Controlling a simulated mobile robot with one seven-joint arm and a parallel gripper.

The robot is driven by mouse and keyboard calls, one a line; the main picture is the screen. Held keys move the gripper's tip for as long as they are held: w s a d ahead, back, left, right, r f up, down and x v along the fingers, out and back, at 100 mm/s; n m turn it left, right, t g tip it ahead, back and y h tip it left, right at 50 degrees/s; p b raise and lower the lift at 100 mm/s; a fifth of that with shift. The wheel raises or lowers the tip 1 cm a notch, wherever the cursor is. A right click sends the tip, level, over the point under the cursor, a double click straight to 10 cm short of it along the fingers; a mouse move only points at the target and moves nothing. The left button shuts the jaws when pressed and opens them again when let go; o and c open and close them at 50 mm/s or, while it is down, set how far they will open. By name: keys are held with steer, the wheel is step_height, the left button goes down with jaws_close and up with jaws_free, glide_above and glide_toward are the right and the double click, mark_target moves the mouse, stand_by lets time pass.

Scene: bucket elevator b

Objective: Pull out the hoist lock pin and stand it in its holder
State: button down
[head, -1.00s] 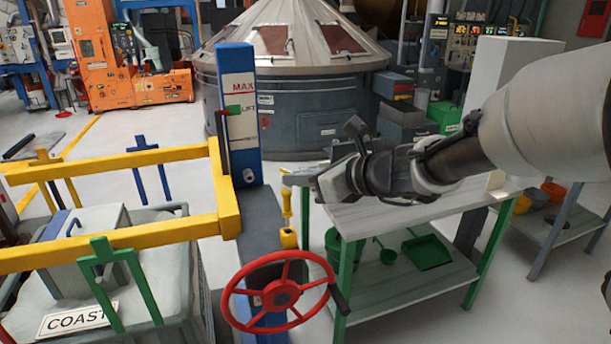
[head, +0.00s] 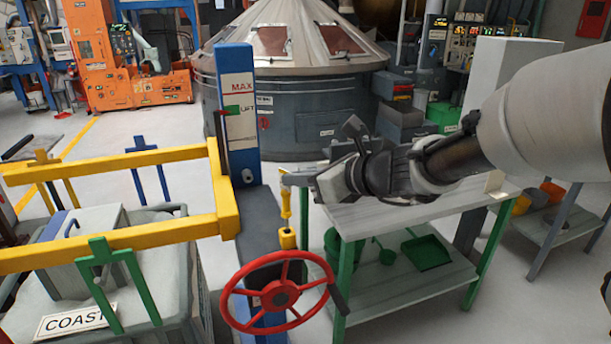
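A slim yellow upright piece (head: 285,203), which looks like the lock pin, stands beside the blue hoist post, above the red handwheel. A small yellow block (head: 287,238) is directly below it; whether the two are joined is too small to tell. My gripper (head: 318,184) is just right of and slightly above the yellow piece, over the left end of the workbench. I cannot make out the pin's holder for certain.
The blue post (head: 238,120) carries MAX and LIFT labels. A red handwheel (head: 275,293) is in front of it. A yellow frame (head: 110,250) and a bin lie left. The workbench (head: 390,220) under my arm has a mostly bare top, with green items on its lower shelf.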

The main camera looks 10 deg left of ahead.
mark_target(289, 197)
steer(key=shift+f+b, duration=2)
steer(key=shift+f, duration=0.3)
steer(key=c, duration=2)
jaws_free()
steer(key=shift+d, duration=0.1)
steer(key=p+v, duration=0.1)
steer(key=v, duration=1.6)
steer(key=shift+s+d+r+p, duration=0.1)
steer(key=shift+p, duration=0.3)
